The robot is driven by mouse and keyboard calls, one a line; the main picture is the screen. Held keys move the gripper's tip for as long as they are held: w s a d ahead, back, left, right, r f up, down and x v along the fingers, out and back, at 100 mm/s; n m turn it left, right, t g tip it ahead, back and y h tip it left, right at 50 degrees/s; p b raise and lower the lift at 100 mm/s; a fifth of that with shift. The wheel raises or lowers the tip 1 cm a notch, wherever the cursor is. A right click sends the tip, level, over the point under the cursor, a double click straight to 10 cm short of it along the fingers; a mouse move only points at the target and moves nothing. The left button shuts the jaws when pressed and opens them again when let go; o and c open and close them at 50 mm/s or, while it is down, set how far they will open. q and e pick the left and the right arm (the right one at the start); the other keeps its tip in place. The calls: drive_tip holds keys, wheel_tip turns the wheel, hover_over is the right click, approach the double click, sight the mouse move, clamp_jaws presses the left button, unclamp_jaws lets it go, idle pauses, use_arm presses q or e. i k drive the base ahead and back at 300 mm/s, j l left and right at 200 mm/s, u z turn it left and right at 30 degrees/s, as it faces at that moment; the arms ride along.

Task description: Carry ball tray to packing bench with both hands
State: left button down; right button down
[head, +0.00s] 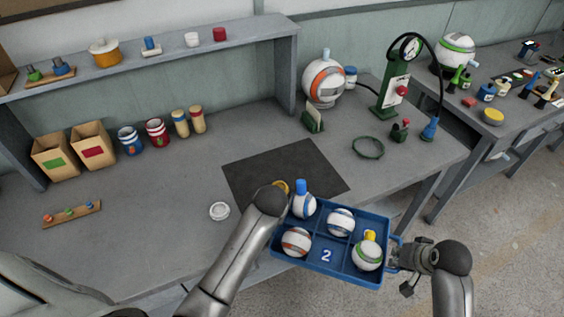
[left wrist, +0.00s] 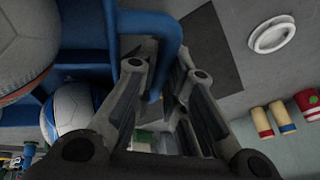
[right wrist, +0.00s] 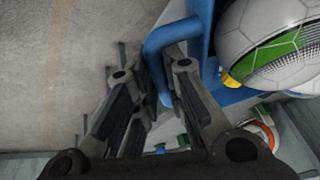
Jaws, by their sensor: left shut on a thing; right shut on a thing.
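The blue ball tray (head: 327,275), marked 2, is held in front of the near edge of the grey bench. My left gripper (left wrist: 158,85) is shut on the tray's left handle, mostly hidden behind my arm in the head view. My right gripper (head: 400,255) is shut on the right handle, and it also shows in the right wrist view (right wrist: 158,85).
Cartons (head: 93,147) and cans stand at the left. A second bench (head: 510,120) is at right; open floor (head: 490,235) lies in front.

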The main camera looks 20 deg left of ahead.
sight(311, 168)
drive_tip(key=i+j, duration=0.35)
drive_tip(key=i, duration=0.15)
drive_tip(key=i+j, duration=0.35)
drive_tip(key=i, duration=0.1)
